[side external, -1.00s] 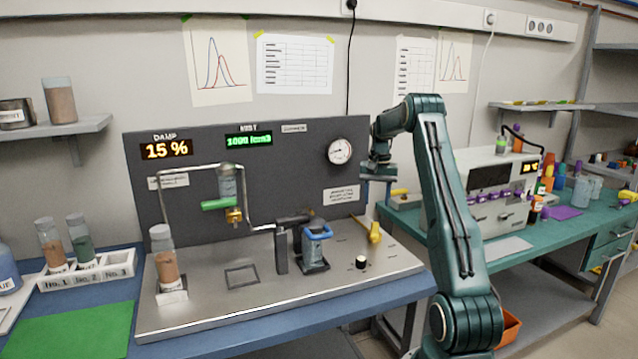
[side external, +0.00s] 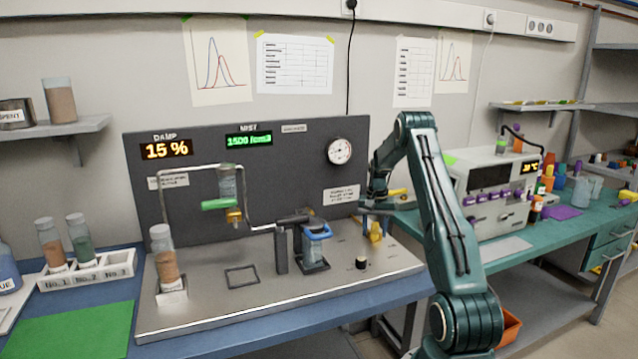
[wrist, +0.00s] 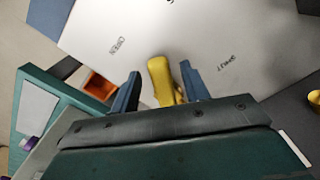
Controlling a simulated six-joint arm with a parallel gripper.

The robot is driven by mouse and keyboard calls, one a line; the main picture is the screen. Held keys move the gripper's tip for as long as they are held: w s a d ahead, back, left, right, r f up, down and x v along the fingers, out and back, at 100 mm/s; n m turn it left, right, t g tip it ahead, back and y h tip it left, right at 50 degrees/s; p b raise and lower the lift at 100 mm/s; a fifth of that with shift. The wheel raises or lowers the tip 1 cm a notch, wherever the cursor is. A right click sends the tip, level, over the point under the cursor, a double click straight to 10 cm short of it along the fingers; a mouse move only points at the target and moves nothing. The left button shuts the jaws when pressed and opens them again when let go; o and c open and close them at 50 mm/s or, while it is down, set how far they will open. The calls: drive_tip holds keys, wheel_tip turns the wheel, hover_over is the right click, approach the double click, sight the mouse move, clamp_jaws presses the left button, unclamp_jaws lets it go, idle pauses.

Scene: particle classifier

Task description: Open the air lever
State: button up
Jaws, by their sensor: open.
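The yellow air lever (side external: 376,231) stands at the right end of the metal bench plate. In the wrist view the lever (wrist: 160,78) shows between the two blue fingers of my gripper (wrist: 160,90), with a gap on each side. Its lower part is partly hidden by the gripper body. The labels OPEN (wrist: 118,46) and SHUT (wrist: 232,63) are on the plate to its left and right. In the side view my gripper (side external: 374,208) is open at the lever's top; I cannot tell whether it touches.
A black knob (side external: 361,263) and a blue-handled device (side external: 315,245) are on the plate left of the lever. The dark panel (side external: 290,175) with a gauge (side external: 339,151) rises behind. A teal table (side external: 480,232) with an instrument is to the right.

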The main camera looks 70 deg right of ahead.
clamp_jaws()
drive_tip(key=shift+s+d+n, duration=0.1)
drive_tip(key=shift+s+n, duration=0.15)
drive_tip(key=shift+n, duration=0.45)
unclamp_jaws()
drive_tip(key=shift+r, duration=0.1)
